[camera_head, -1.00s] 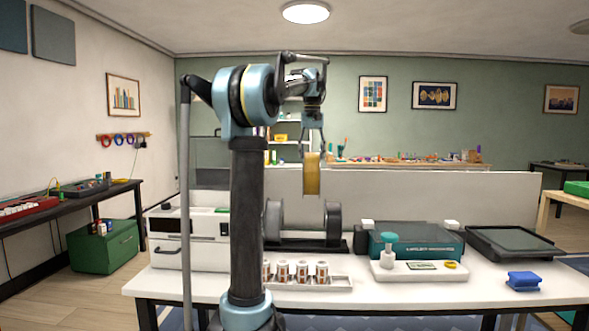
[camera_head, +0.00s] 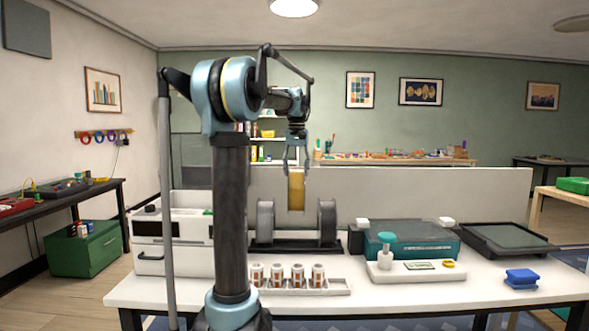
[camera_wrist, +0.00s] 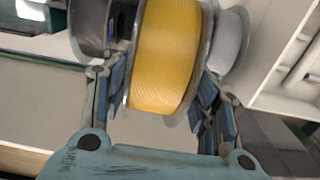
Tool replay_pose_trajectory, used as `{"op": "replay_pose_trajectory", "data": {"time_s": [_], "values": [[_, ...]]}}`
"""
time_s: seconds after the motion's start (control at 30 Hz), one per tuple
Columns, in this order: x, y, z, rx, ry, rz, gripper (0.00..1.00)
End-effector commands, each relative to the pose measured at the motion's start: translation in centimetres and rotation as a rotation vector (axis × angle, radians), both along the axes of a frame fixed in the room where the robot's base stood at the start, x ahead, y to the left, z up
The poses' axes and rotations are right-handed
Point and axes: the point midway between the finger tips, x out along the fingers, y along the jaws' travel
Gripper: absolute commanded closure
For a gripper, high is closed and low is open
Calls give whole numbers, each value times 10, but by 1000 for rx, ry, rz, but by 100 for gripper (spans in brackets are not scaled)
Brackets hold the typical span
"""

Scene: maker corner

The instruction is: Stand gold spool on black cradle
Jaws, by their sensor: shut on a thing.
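The gold spool (camera_head: 296,190) is held upright in the air above the black cradle (camera_head: 294,246). My gripper (camera_head: 297,171) is shut on it from above, with a finger on each side. The spool's lower edge appears level with the upper part of the two grey spools and over the gap between them. A gap shows between the gold spool and the cradle base. In the wrist view, the gold spool (camera_wrist: 165,55) fills the middle between the blue fingers (camera_wrist: 165,90). The cradle base is hidden there.
A left grey spool (camera_head: 265,222) and a right grey spool (camera_head: 327,223) stand on the cradle. In front is a tray (camera_head: 335,287) of small canisters. A white drawer unit (camera_head: 150,250) stands left, a teal case (camera_head: 412,240) right. The white table (camera_head: 420,293) is clear at front.

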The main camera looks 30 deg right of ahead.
Motion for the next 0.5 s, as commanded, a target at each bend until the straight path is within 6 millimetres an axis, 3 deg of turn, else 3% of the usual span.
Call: {"op": "replay_pose_trajectory", "data": {"time_s": [0.5], "values": [[0,0,-36,-1,-1,0,100]]}}
